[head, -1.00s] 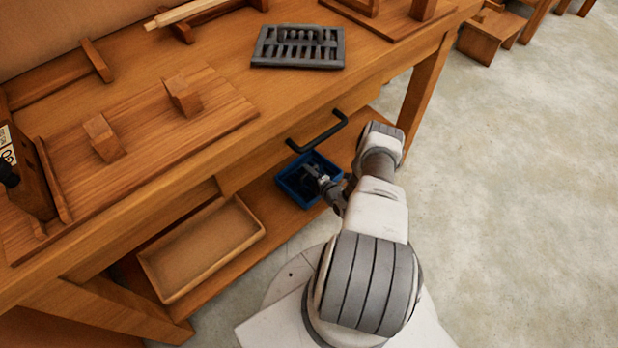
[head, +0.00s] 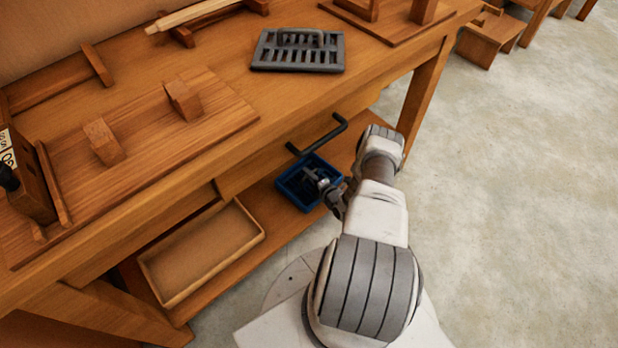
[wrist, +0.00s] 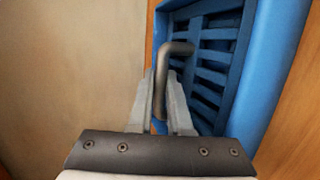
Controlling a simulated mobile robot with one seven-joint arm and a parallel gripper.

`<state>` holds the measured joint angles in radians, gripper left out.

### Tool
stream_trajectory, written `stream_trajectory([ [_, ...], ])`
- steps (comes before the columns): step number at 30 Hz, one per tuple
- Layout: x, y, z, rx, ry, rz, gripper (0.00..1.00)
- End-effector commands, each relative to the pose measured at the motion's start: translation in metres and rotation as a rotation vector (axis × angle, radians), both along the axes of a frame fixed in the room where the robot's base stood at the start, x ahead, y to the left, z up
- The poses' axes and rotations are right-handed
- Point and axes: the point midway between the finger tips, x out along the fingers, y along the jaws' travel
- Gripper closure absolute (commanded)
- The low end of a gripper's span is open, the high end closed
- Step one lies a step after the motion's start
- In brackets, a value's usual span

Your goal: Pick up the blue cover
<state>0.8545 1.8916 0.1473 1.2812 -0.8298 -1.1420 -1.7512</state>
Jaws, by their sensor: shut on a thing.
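The blue cover (wrist: 207,55) is a slatted blue panel with a bent dark metal handle (wrist: 176,50). In the wrist view it lies inside a raised blue rim (wrist: 278,70) at the upper right. My gripper (wrist: 166,88) is shut on the handle, with one finger on each side of it. In the head view my gripper (head: 322,180) reaches into a blue tray (head: 290,188) on the lower shelf and hides most of the cover there. I cannot tell whether the cover is raised off the tray.
A wooden tray (head: 203,255) lies on the lower shelf (head: 270,215), left of the blue tray. A grey slatted grate (head: 297,52) lies on the bench top.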

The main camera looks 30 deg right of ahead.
Motion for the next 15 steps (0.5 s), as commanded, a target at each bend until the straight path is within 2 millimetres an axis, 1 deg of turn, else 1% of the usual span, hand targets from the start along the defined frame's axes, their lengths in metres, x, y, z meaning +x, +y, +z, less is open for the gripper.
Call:
stream_trajectory([
  [5,0.0,0.0,0.011,0.0,0.0,0.002,1.0],
  [8,0.001,0.0,0.023,-0.001,-0.001,0.003,1.0],
  [12,0.001,0.0,0.047,-0.002,-0.001,0.003,1.0],
  [15,-0.015,-0.016,0.057,-0.003,0.001,-0.001,1.0],
])
